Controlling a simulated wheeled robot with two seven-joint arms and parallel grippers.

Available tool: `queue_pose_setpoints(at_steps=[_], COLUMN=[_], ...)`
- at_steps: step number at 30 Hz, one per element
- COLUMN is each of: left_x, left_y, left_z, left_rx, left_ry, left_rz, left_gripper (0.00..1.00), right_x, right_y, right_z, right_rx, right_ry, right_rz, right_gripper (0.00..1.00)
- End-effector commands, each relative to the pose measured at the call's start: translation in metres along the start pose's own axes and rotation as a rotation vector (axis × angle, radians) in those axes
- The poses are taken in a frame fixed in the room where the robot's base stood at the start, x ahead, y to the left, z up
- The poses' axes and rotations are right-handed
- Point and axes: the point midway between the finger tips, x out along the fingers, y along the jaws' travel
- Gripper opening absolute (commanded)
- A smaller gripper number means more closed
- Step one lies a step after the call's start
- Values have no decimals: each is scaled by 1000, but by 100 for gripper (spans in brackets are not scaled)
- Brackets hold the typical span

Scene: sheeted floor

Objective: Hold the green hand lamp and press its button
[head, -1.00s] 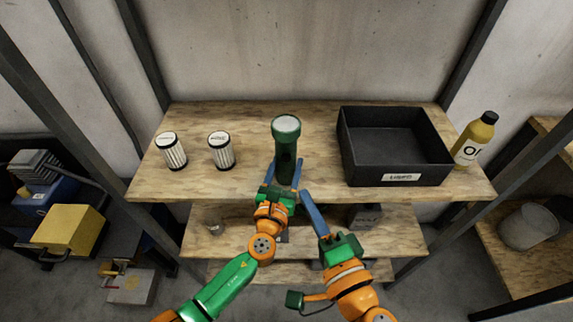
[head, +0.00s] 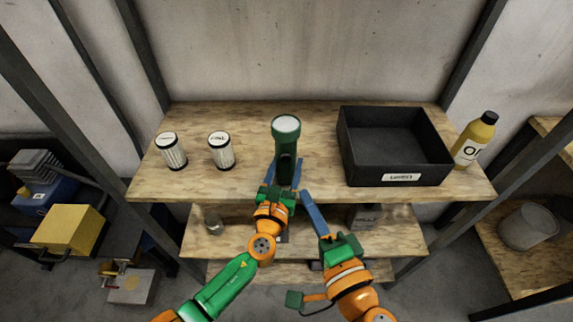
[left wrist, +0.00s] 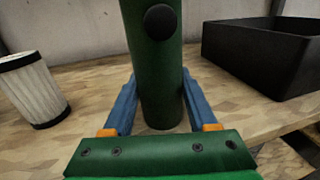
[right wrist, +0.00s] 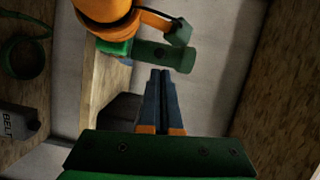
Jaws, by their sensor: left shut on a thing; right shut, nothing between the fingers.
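The green hand lamp (head: 286,150) stands upright at the front middle of the shelf top, its pale lens facing up. In the left wrist view the lamp body (left wrist: 154,75) fills the middle, with a round dark button (left wrist: 160,22) facing the camera. My left gripper (head: 284,174) is shut on the lamp's lower body, a blue finger on each side. My right gripper (head: 305,192) is shut and empty, its fingers together just in front of the shelf edge, right of and below the lamp. The right wrist view shows its closed fingertips (right wrist: 161,75) apart from the lamp.
A black open bin (head: 400,178) stands right of the lamp, with a yellow bottle (head: 474,140) beyond it. Two white ribbed canisters (head: 171,152) (head: 221,151) stand to the left. Lower shelves (head: 240,235) lie below the arms. A grey box marked BELT (right wrist: 18,122) shows in the right wrist view.

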Motion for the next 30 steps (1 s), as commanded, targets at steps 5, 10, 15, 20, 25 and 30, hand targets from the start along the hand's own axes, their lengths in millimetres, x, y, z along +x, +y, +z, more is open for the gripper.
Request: queue_pose_setpoints(at_steps=[5, 10, 15, 20, 25, 30], left_x=[0, 0, 0, 0, 0, 0], left_y=[0, 0, 0, 0, 0, 0], left_z=[-2, -2, -2, -2, -2, -2], left_rx=[0, 0, 0, 0, 0, 0], left_ry=[4, 4, 4, 4, 4, 4], left_rz=[-1, -1, -1, -1, -1, 0], left_gripper=[0, 0, 0, 0, 0, 0], right_x=[0, 0, 0, 0, 0, -2], right_y=[0, 0, 0, 0, 0, -26], right_z=[0, 0, 0, 0, 0, -20], right_rx=[0, 0, 0, 0, -1, -171], right_ry=[0, 0, 0, 0, 0, 68], right_rz=[0, 0, 0, 0, -1, -143], right_gripper=[0, 0, 0, 0, 0, 0])
